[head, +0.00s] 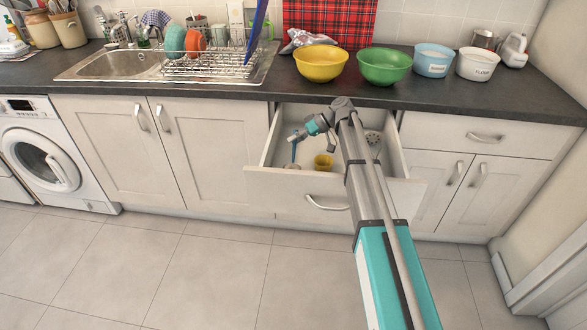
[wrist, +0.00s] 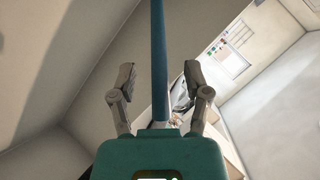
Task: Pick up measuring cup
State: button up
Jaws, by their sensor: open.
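A yellow cup (head: 323,162), likely the measuring cup, sits inside the open drawer (head: 290,184) in the head view. My gripper (head: 294,137) is over the drawer's left part, to the left of and above the cup. In the wrist view my gripper (wrist: 160,76) is open, its two fingers apart. A blue rod-like handle (wrist: 158,45) runs between the fingers, with visible gaps on both sides. The blue piece also shows below my gripper in the head view (head: 294,152). I cannot make out the yellow cup in the wrist view.
A pale item (head: 291,166) and a perforated round item (head: 373,138) lie in the drawer. My arm hides part of the drawer. The counter (head: 440,98) overhangs it, bearing a yellow bowl (head: 320,65) and a green bowl (head: 384,68). The floor (head: 190,275) in front is clear.

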grip_shut()
jog(key=shift+r, duration=0.2)
dwell(0.6)
notch_tip(320, 180, up, 10)
jog(key=p, duration=1)
jog(key=shift+f, duration=0.2)
dwell(0.3)
